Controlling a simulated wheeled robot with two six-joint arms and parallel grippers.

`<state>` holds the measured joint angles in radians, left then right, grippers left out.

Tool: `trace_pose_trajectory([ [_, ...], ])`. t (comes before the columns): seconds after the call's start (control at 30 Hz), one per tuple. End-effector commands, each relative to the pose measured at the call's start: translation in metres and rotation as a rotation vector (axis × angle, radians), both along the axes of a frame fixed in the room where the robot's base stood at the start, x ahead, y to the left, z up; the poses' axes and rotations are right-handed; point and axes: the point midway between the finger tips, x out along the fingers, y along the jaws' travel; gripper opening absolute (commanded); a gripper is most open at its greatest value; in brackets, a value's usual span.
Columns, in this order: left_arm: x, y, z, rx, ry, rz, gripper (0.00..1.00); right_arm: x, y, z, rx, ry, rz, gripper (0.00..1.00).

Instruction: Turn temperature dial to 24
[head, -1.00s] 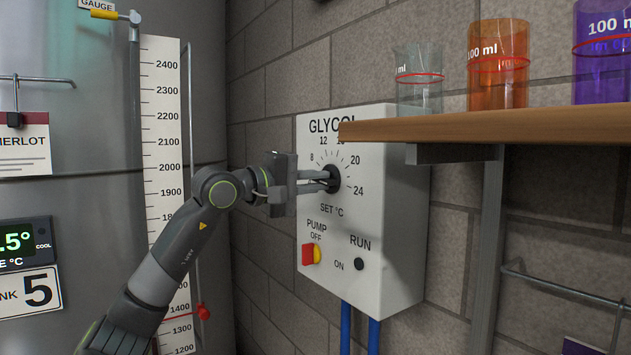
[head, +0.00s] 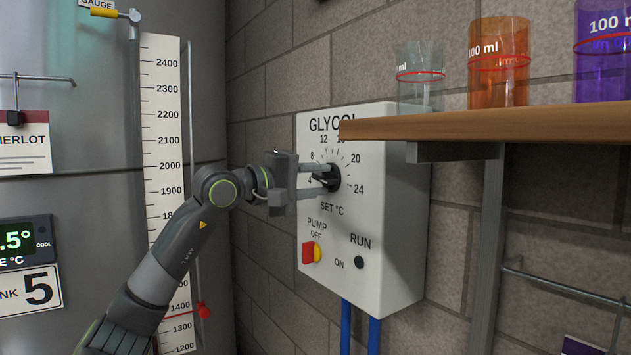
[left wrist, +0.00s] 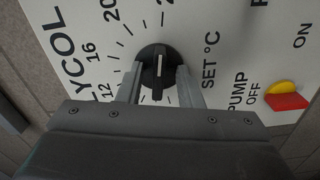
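The temperature dial (head: 327,179) is a black round knob with a raised bar, on the white GLYCOL box (head: 390,250). Its scale runs from 4 to 24. My left gripper (head: 318,180) is at the dial, its fingers spread on either side of the bar. In the left wrist view, gaps show between the bar of the dial (left wrist: 158,72) and both fingers of the left gripper (left wrist: 158,88). My right gripper is not in view.
A wooden shelf (head: 520,122) with beakers juts out above and right of the dial, partly covering the GLYCOL lettering. Below the dial are a red and yellow pump switch (head: 311,253) and a black RUN spot (head: 359,262). A tank gauge scale (head: 165,120) stands left.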

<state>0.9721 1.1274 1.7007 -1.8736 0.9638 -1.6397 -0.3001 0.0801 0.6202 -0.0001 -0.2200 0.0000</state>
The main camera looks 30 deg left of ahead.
Motion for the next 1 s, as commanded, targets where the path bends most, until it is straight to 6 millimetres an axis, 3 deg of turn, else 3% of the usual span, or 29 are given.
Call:
trace_pose_trajectory([
  [0.33,-0.011,0.006,-0.002,0.001,-0.002,0.004,0.33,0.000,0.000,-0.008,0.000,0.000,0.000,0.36],
  [1.0,-0.090,0.039,-0.005,0.004,-0.001,0.005,0.33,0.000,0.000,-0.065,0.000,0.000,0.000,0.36],
])
